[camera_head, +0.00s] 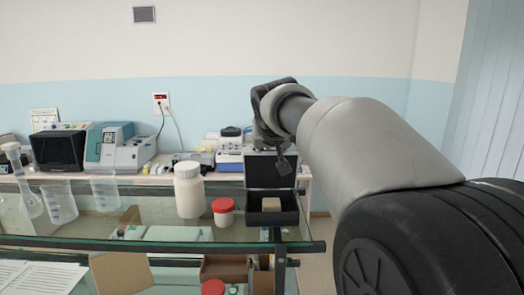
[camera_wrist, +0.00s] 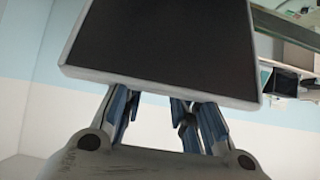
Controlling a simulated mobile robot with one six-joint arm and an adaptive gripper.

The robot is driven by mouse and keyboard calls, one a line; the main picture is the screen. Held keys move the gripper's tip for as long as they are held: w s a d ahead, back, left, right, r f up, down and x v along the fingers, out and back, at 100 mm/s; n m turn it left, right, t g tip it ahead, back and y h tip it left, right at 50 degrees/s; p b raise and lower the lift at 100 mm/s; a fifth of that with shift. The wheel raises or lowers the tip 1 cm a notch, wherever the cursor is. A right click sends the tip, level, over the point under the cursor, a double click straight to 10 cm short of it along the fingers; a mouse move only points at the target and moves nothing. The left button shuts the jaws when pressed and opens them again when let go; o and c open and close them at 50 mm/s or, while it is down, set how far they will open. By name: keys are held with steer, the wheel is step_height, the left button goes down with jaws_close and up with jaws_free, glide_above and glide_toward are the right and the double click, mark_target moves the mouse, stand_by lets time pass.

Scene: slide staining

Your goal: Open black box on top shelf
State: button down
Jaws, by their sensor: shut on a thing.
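The black box (camera_head: 287,215) stands on the glass top shelf near its right end. Its lid (camera_head: 260,172) is raised roughly upright, and a small beige block (camera_head: 270,205) shows inside. My gripper (camera_head: 283,163) is at the upper right part of the lid. In the wrist view the dark lid panel with a pale rim (camera_wrist: 160,45) fills the upper middle. My gripper's fingers (camera_wrist: 160,103) meet its lower edge and are shut on it. The fingertips are partly hidden behind the panel.
A white bottle (camera_head: 188,192) and a red-capped jar (camera_head: 223,214) stand left of the box. Glass beakers (camera_head: 60,203) and a flask are farther left. Lab instruments (camera_head: 120,150) line the bench behind. The shelf's right edge (camera_head: 318,246) is close to the box.

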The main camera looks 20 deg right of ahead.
steer(key=shift+f, duration=0.5)
steer(key=c, duration=1.5)
jaws_free()
steer(key=shift+s, duration=0.2)
steer(key=shift+o, duration=1.3)
steer(key=shift+w+a, duration=0.1)
steer(key=shift+r, duration=0.15)
steer(key=r, duration=0.1)
steer(key=r+p, duration=0.1)
steer(key=r, duration=0.1)
steer(key=r+p, duration=0.1)
steer(key=shift+s+a+r, duration=0.1)
steer(key=shift+s+r, duration=0.1)
steer(key=shift+s, duration=0.2)
steer(key=shift+s+a+r+p, duration=0.1)
steer(key=shift+s+r+p, duration=0.1)
steer(key=shift+r+p, duration=0.4)
steer(key=shift+s+r+p, duration=0.15)
steer(key=shift+r+p, duration=0.2)
steer(key=shift+r, duration=0.55)
steer(key=shift+s+a+r+p, duration=0.1)
steer(key=shift+s+r+p, duration=0.1)
steer(key=shift+r+p, duration=0.4)
steer(key=s+r, duration=0.3)
steer(key=r, duration=0.8)
steer(key=shift+a, duration=0.4)
